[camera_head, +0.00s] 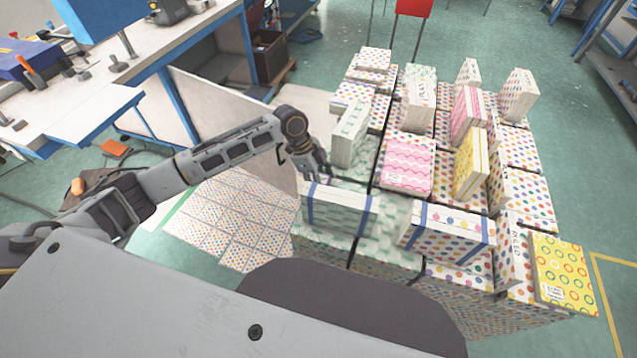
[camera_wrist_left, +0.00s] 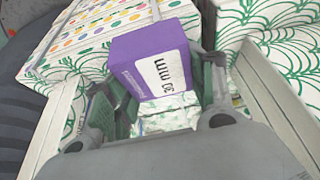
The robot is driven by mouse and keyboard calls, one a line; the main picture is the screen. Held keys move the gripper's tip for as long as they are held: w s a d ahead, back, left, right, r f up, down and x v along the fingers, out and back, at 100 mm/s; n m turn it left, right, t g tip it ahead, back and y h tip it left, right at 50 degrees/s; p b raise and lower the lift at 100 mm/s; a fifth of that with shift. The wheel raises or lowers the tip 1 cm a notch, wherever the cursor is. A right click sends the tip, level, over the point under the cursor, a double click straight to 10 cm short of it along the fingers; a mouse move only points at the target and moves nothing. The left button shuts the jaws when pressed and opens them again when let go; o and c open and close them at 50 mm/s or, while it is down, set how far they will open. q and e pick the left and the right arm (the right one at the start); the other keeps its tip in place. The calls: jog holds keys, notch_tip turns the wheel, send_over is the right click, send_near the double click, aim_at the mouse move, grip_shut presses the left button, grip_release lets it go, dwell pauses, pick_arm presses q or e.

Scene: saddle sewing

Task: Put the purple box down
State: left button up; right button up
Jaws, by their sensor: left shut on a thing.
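The purple box (camera_wrist_left: 152,52) has a white label reading "30 mm" and sits between the two fingers of my left gripper (camera_wrist_left: 158,88) in the left wrist view. The gripper is shut on it, and the box looks slightly tilted in that view. In the head view my left gripper (camera_head: 312,170) is low among the stacked patterned boxes, behind a green-and-white box with blue bands (camera_head: 340,208). The purple box cannot be made out there. I cannot tell whether it touches anything below. My right gripper is not in view.
Stacks of dotted and patterned boxes (camera_head: 440,135) crowd the right of the gripper. Green-patterned boxes (camera_wrist_left: 283,50) and pale edges flank it closely. A flat dotted layer (camera_head: 232,215) lies to the left. A workbench (camera_head: 150,60) stands at the upper left.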

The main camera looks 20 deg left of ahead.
aim_at(322, 180)
pick_arm(q)
jog(key=shift+r, duration=0.1)
jog(key=shift+r, duration=0.4)
notch_tip(322, 180, up, 9)
jog(key=shift+f, duration=0.1)
dwell(0.3)
dwell(0.4)
jog(key=shift+r, duration=0.2)
